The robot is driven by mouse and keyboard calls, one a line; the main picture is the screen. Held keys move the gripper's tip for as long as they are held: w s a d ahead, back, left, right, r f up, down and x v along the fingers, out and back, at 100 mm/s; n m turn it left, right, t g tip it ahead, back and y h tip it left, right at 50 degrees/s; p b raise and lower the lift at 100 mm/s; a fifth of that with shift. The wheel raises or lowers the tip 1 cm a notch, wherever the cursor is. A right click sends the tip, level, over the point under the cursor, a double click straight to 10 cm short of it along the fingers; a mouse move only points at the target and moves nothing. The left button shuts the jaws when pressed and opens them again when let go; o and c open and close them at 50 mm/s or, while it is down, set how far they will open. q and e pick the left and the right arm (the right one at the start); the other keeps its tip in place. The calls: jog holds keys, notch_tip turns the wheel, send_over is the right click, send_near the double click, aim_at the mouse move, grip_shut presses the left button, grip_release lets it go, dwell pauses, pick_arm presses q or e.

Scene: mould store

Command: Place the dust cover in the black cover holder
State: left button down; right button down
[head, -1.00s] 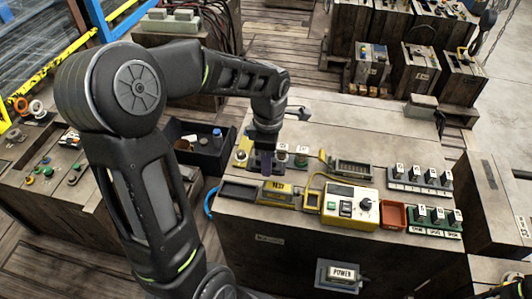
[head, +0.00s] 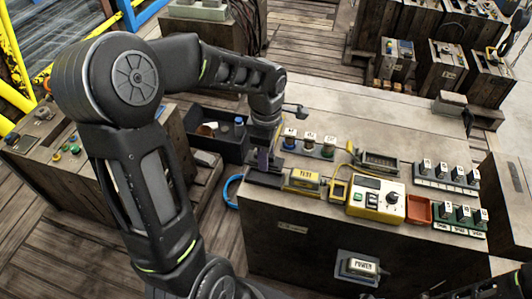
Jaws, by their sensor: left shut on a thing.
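My left gripper (head: 264,146) points down at the front left corner of the bench, shut on the dust cover (head: 262,158), a small dark purplish piece. The black cover holder (head: 269,181) is a shallow dark tray at that corner, left of the yellow TEST box (head: 304,179). The cover hangs over the holder's back part. I cannot tell whether it touches the holder. The gripper and cover hide part of the holder. Only a dark part of my right arm shows at the bottom right corner; its jaws do not show.
A yellow control box (head: 376,199), an orange-red tray (head: 418,209) and rows of labelled pieces (head: 446,176) stand to the right. Several knob-like parts (head: 309,145) stand just behind. A black bin (head: 232,151) is to the left.

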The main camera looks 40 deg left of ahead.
pick_arm(q)
jog(key=shift+f+b, duration=1.25)
jog(key=shift+f, duration=0.75)
jog(key=shift+f+b, duration=0.35)
jog(key=shift+f+b, duration=0.75)
jog(key=shift+b, duration=0.25)
dwell(0.3)
dwell(0.4)
jog(key=c, duration=0.8)
grip_release()
jog(key=shift+o, duration=0.7)
jog(key=shift+o, duration=1.4)
